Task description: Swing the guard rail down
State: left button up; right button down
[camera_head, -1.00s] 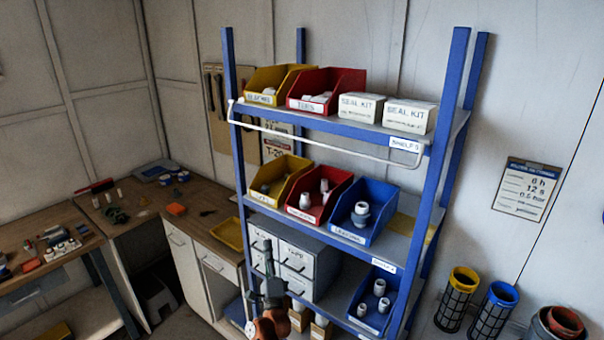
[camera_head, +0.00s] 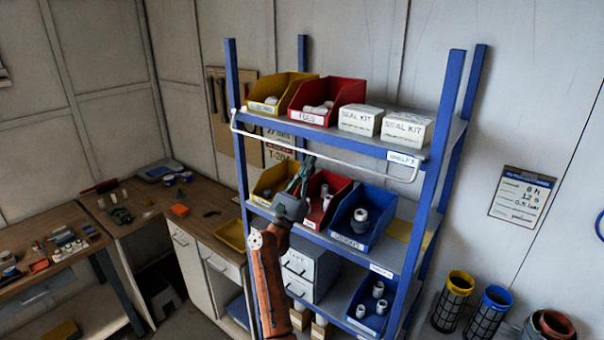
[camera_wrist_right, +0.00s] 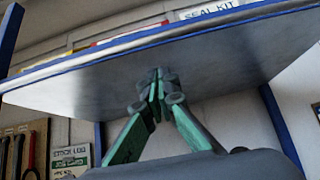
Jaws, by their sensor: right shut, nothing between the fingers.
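The guard rail (camera_head: 360,167) is a thin white bar with bent ends across the front of the top shelf (camera_head: 440,150) of the blue rack. It hangs a little below that shelf's front edge. My right gripper (camera_head: 307,163) is shut and empty, pointing up, its tips just under the rail's middle in the head view. I cannot tell whether it touches the rail. In the right wrist view its green fingers (camera_wrist_right: 158,85) are together under the grey underside of the top shelf (camera_wrist_right: 230,75). My left gripper is not in view.
Bins and white seal kit boxes (camera_head: 405,131) stand on the top shelf. A red bin (camera_head: 333,188) and a blue bin (camera_head: 362,222) sit on the shelf below, close to my right gripper. Blue uprights (camera_head: 436,160) flank the rack. A workbench (camera_head: 150,210) stands at left.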

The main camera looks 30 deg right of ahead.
pick_arm(q)
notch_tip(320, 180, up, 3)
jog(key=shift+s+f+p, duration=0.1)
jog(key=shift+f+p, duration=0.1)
jog(key=shift+p, duration=0.85)
pick_arm(e)
jog(key=a+r, duration=0.1)
jog(key=s+a+r, duration=0.1)
jog(key=shift+a+r, duration=0.2)
jog(key=shift+a, duration=0.1)
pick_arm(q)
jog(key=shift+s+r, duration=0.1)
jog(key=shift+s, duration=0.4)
pick_arm(e)
jog(key=shift+a+r, duration=0.1)
jog(key=shift+a, duration=0.05)
